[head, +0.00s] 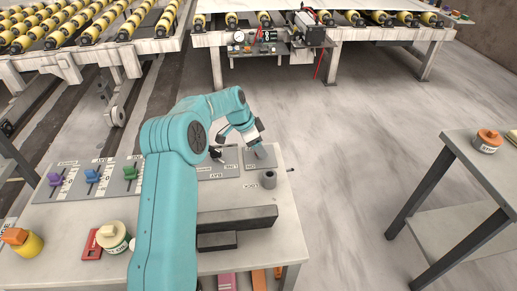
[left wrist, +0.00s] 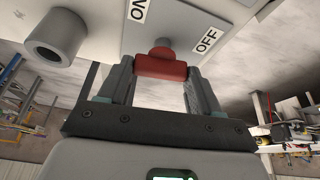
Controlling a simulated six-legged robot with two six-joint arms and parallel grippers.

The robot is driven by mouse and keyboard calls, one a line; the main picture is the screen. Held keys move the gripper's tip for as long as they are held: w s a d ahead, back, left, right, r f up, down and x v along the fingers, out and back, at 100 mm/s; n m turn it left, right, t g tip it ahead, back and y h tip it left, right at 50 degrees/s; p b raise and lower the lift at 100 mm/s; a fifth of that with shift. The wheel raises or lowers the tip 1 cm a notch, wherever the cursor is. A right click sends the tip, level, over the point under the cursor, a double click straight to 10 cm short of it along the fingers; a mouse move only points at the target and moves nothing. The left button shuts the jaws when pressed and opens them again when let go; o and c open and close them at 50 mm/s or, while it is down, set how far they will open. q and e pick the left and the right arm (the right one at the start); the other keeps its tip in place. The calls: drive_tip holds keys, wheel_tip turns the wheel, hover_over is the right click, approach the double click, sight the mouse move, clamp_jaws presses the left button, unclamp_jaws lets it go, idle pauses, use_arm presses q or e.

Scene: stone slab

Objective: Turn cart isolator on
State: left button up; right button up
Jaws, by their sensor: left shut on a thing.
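The isolator's red handle (left wrist: 162,67) sits between my left gripper's fingers in the left wrist view. Its round hub (left wrist: 161,47) is on a grey plate with an ON label (left wrist: 138,10) and an OFF label (left wrist: 207,40). My left gripper (left wrist: 160,78) is shut on the handle; which label the handle points to is hard to tell. In the head view my left gripper (head: 257,149) reaches down at the bench's far right corner, over the grey isolator plate (head: 265,160), and hides the handle. My right gripper is not in view.
A hollow grey cylinder (head: 268,177) stands close to the isolator, also in the left wrist view (left wrist: 52,45). Purple (head: 55,180), blue (head: 92,175) and green (head: 130,172) levers line the bench's left. A dark bar (head: 245,217) lies in front. Open floor is right.

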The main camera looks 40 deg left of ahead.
use_arm(q)
drive_tip(key=shift+a+r+m, duration=0.1)
drive_tip(key=shift+a+m, duration=0.05)
drive_tip(key=shift+m, duration=0.75)
drive_tip(key=shift+g+h, duration=0.3)
drive_tip(key=o, duration=1.1)
drive_tip(key=shift+s, duration=0.1)
drive_tip(key=shift+c, duration=0.2)
drive_tip(key=shift+a+r, duration=0.1)
drive_tip(key=shift+r, duration=0.25)
drive_tip(key=v, duration=1.5)
drive_tip(key=shift+s+r, duration=0.2)
drive_tip(key=shift+r, duration=0.05)
